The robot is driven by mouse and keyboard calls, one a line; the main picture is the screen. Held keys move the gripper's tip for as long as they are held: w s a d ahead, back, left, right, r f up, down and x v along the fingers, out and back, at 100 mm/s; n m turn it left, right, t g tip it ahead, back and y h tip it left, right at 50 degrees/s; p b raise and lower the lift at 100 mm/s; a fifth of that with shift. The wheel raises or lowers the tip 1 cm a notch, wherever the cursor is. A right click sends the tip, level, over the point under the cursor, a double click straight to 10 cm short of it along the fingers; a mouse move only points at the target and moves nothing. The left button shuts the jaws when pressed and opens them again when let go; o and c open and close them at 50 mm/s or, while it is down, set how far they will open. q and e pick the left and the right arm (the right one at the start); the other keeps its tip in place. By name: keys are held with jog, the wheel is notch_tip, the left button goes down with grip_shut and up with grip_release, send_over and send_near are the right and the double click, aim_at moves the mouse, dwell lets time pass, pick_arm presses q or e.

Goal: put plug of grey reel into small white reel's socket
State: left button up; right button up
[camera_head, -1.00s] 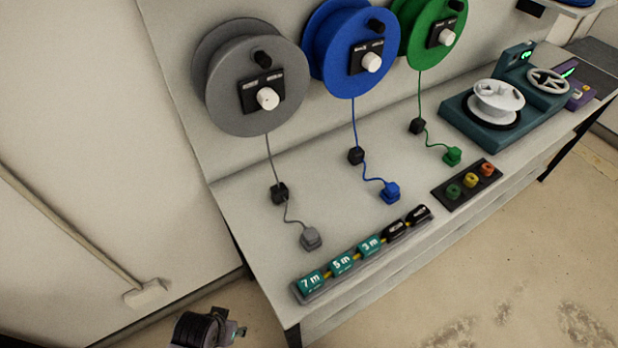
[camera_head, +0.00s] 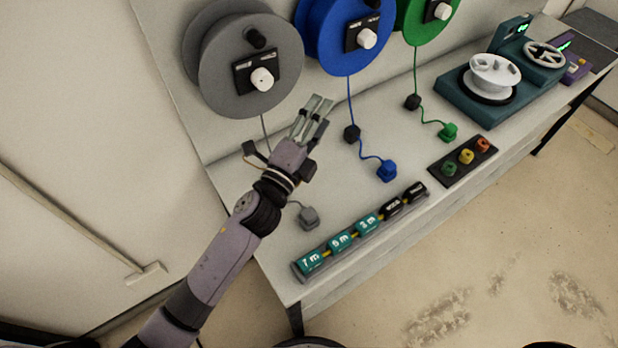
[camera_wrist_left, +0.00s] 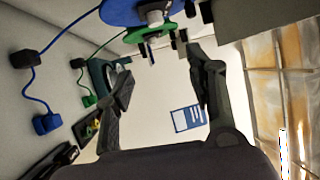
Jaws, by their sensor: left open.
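The grey reel (camera_head: 222,60) hangs on the back panel at the left. Its thin cable runs down behind my left arm, and the grey plug (camera_head: 308,217) lies on the bench just right of my wrist. My left gripper (camera_head: 318,104) is open and empty, above the bench between the grey and blue cables; its fingers (camera_wrist_left: 160,80) are spread in the left wrist view. The small white reel (camera_head: 495,74) sits on a teal machine (camera_head: 452,98) at the far right of the bench. I cannot make out its socket. My right gripper is not in view.
The blue plug (camera_head: 386,171) and green plug (camera_head: 448,131) lie on the bench (camera_head: 345,205). A tray of labelled teal and black blocks (camera_head: 340,241) lines the front edge. A dark plate with coloured knobs (camera_head: 465,157) is beside it.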

pick_arm(q)
jog(key=s+d+r+m+g+h, duration=0.3)
jog(key=s+d+m+g+h, duration=0.15)
jog(key=d+m, duration=0.35)
jog(key=s+d+r+m+g+h, duration=0.3)
jog(key=d+m+g+h, duration=0.25)
jog(key=m, duration=0.55)
jog(key=s+d+f+m+g+y, duration=0.2)
jog(key=s+d+f+m+g, duration=0.25)
jog(key=m+g, duration=0.35)
jog(key=m+y, duration=1.4)
jog(key=y, duration=0.4)
send_near(309, 213)
jog(key=f+b, duration=0.3)
jog(key=shift+s+d+f+t, duration=0.1)
jog(key=shift+s+f+t, duration=0.1)
jog(key=shift+s+t, duration=0.1)
notch_tip(309, 213, down, 6)
jog(key=b, duration=0.6)
jog(key=shift+w+r, duration=0.1)
jog(key=shift+r, duration=0.05)
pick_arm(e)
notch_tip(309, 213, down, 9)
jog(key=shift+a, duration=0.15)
pick_arm(q)
jog(key=shift+c, duration=0.5)
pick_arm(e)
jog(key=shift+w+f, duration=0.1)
